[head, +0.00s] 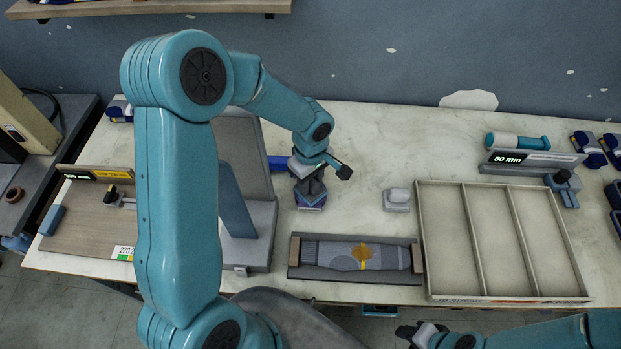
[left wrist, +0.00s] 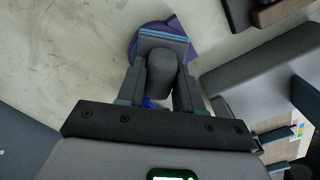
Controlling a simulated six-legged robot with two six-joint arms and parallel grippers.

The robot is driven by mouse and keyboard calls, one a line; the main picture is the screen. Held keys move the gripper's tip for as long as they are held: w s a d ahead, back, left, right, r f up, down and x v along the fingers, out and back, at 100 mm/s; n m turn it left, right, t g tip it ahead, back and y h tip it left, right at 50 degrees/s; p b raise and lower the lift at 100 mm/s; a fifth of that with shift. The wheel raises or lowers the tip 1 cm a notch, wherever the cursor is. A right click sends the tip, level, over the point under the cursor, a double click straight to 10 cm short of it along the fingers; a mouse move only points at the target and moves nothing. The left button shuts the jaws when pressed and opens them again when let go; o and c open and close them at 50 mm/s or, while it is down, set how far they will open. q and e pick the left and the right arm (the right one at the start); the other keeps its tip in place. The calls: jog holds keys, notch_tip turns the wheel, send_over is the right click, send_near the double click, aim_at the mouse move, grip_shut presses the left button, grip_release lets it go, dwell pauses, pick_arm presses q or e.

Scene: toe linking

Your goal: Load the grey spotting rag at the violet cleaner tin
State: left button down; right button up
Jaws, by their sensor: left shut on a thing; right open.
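My left gripper (head: 311,180) points down at the middle of the table and is shut on a grey, rounded thing, which I take as the grey spotting rag (left wrist: 158,73). In the left wrist view the rag sits between both fingers of the gripper (left wrist: 160,85), with a flat, blue-striped end. That end lies over the violet cleaner tin (left wrist: 134,48), hiding most of it; whether they touch I cannot tell. The tin's violet also shows below the gripper in the head view (head: 311,207). My right gripper (head: 421,334) is open at the bottom edge, clear of the table items.
A grey sock with a yellow patch (head: 390,257) lies on a dark board in front of the tin. A small pale block (head: 397,196) stands right of the tin. A three-part tray (head: 422,230) fills the right. A grey stand (head: 262,225) is close on the left.

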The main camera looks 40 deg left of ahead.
pick_arm(q)
jog(key=shift+s+f+b, duration=0.1)
jog(key=shift+f+b, duration=0.05)
jog(key=shift+b, duration=0.3)
dwell(1.2)
jog(key=shift+r+p, duration=1.5)
jog(key=shift+r, duration=1.45)
jog(key=shift+r+p, duration=0.3)
jog(key=shift+r, duration=0.4)
jog(key=shift+f, duration=0.1)
